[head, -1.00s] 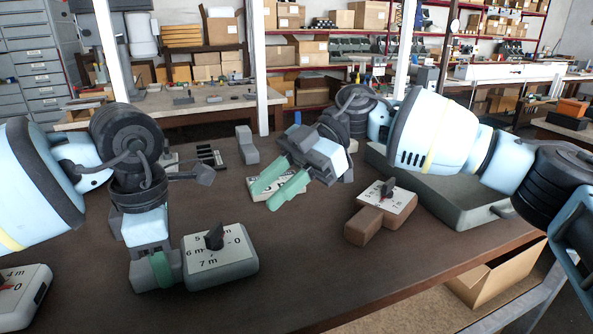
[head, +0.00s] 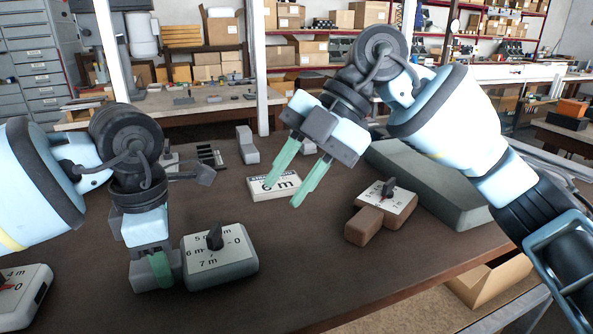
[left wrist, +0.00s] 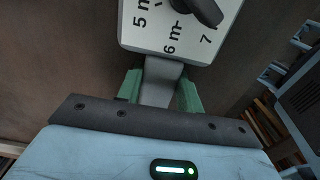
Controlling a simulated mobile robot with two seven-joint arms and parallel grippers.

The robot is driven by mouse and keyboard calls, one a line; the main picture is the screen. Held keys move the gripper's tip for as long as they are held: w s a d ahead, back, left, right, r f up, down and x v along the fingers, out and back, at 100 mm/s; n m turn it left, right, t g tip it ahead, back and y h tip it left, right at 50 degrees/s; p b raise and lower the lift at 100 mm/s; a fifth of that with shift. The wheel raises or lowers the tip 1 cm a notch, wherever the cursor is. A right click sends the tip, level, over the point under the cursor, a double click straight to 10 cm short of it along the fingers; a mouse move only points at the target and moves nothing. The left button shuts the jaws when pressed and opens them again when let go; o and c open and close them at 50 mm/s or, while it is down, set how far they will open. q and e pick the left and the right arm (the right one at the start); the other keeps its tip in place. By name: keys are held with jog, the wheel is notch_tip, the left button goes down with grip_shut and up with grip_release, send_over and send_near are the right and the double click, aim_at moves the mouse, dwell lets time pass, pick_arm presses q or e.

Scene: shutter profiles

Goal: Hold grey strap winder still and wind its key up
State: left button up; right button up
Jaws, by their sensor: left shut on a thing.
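The grey strap winder (head: 222,262) lies on the table at the front left, with a white dial plate marked in metres and a dark key (head: 214,238) standing on it. My left gripper (head: 160,272) is shut on the winder's grey grip at its left side; the left wrist view shows both green fingers around this grip (left wrist: 160,88). The key shows at the top of that view (left wrist: 207,12). My right gripper (head: 282,184) is open and empty, in the air behind and right of the winder.
A brown winder (head: 381,214) with a similar dial stands to the right, before a large grey-green case (head: 430,185). Another white-topped winder (head: 20,292) is at the left front edge. Small grey blocks (head: 247,145) stand at the back. The table's front middle is clear.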

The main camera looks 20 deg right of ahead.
jog(key=shift+w+d+r+t, duration=0.1)
jog(key=shift+d+r+t, duration=0.2)
jog(key=shift+d+t, duration=0.1)
jog(key=o, duration=0.4)
jog(key=shift+a, duration=0.15)
jog(key=shift+o, duration=1.2)
jog(key=shift+a+r, duration=0.1)
jog(key=shift+a, duration=0.3)
jog(key=s+a+f+m+y, duration=0.1)
jog(key=s+a+m, duration=0.15)
jog(key=a, duration=0.35)
jog(key=d+f+m+t+y, duration=0.3)
jog(key=d+m+t, duration=0.2)
jog(key=m, duration=0.6)
jog(key=shift+w+f+m+t, duration=0.2)
jog(key=shift+w+m+t, duration=0.15)
jog(key=shift+t, duration=0.25)
